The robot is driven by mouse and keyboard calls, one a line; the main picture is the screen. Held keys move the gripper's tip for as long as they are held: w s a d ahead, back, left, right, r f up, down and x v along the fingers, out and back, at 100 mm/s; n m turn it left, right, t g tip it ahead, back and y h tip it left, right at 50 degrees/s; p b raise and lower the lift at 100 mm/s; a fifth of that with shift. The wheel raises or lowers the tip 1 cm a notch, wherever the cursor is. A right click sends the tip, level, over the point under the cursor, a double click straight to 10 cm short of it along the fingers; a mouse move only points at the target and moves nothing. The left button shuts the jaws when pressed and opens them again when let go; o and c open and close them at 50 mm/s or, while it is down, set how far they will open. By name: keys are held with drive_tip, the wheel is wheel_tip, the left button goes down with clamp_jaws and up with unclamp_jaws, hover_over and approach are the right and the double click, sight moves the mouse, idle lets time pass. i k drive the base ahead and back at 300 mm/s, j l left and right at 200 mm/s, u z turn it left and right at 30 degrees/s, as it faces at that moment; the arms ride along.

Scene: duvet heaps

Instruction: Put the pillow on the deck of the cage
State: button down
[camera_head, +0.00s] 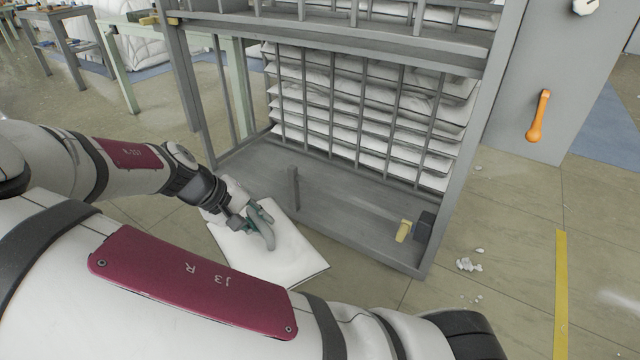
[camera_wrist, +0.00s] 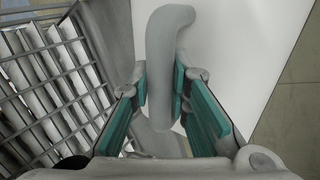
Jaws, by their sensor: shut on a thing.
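My gripper (camera_head: 262,226) is shut on a grey curved bar (camera_wrist: 165,60), which stands between the teal finger pads in the wrist view. A flat white slab (camera_head: 285,262), which looks like the pillow, lies just beyond the bar; it also shows in the wrist view (camera_wrist: 240,60). I cannot tell whether the bar is joined to it. The slab overlaps the left front edge of the cage's grey deck (camera_head: 340,205) in the head view; I cannot tell whether they touch. The cage (camera_head: 465,100) is a grey frame. My arm and gripper hide part of the slab.
White folded layers (camera_head: 370,115) fill wire shelves at the back of the cage. A short post (camera_head: 293,187) rises from the deck, and a yellow block (camera_head: 403,230) sits at its right. A grey panel with an orange lever (camera_head: 539,115) stands right. Small white scraps lie on the floor.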

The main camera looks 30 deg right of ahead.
sight(275, 171)
drive_tip(key=i+j+z, duration=0.15)
drive_tip(key=i, duration=0.35)
drive_tip(key=i+j+z, duration=0.15)
drive_tip(key=i, duration=0.35)
drive_tip(key=i+j+z, duration=0.1)
drive_tip(key=i+j, duration=0.25)
drive_tip(key=i, duration=0.15)
drive_tip(key=i+j+z, duration=0.1)
drive_tip(key=i+j, duration=0.55)
drive_tip(key=i, duration=0.05)
